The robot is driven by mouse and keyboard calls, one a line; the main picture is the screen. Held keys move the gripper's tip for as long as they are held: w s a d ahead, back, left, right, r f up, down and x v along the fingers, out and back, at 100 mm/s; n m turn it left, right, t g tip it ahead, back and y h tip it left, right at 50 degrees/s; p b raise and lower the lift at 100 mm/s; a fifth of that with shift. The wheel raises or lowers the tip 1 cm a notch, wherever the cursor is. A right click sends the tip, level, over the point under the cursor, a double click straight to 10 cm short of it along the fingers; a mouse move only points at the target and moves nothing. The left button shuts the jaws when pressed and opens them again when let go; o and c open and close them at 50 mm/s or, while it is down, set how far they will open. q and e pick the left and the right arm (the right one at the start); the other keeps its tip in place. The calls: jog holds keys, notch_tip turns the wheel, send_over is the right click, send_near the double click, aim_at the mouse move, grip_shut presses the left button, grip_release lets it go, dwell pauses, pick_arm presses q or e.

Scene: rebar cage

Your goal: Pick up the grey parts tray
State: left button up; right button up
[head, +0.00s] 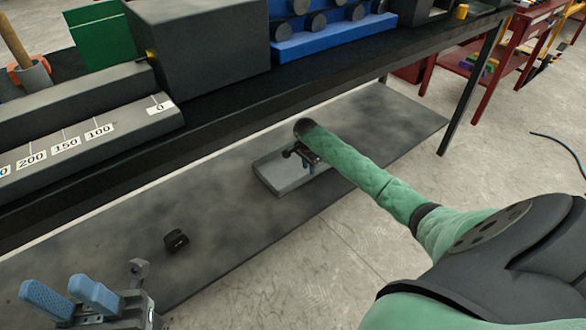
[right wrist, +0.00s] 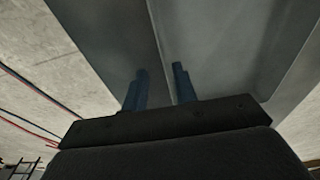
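The grey parts tray (head: 290,182) is a low flat grey block on the dark lower shelf (head: 225,207) in the head view. My right gripper (head: 305,158) reaches down to it from the right, and the green-sleeved forearm hides the tray's far right part. In the right wrist view, its two blue fingers (right wrist: 160,87) stand apart, with a grey edge running between them. I see no clear grip on the tray; contact is hard to tell. My left gripper (head: 71,296) is at the lower left of the head view, its blue fingers apart and empty.
A small black part (head: 175,241) lies on the lower shelf, left of the tray. The dark bench (head: 235,105) overhangs the shelf from behind, with a numbered grey machine bed on it. A table leg (head: 468,95) stands at the right. Concrete floor is free in front.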

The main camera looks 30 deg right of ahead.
aim_at(308, 174)
jog(key=f, duration=0.1)
jog(key=f+b, duration=0.1)
jog(key=f, duration=0.1)
jog(key=f+b, duration=0.1)
jog(key=f, duration=0.1)
jog(key=shift+w+d, duration=0.15)
jog(key=shift+w, duration=0.1)
grip_shut()
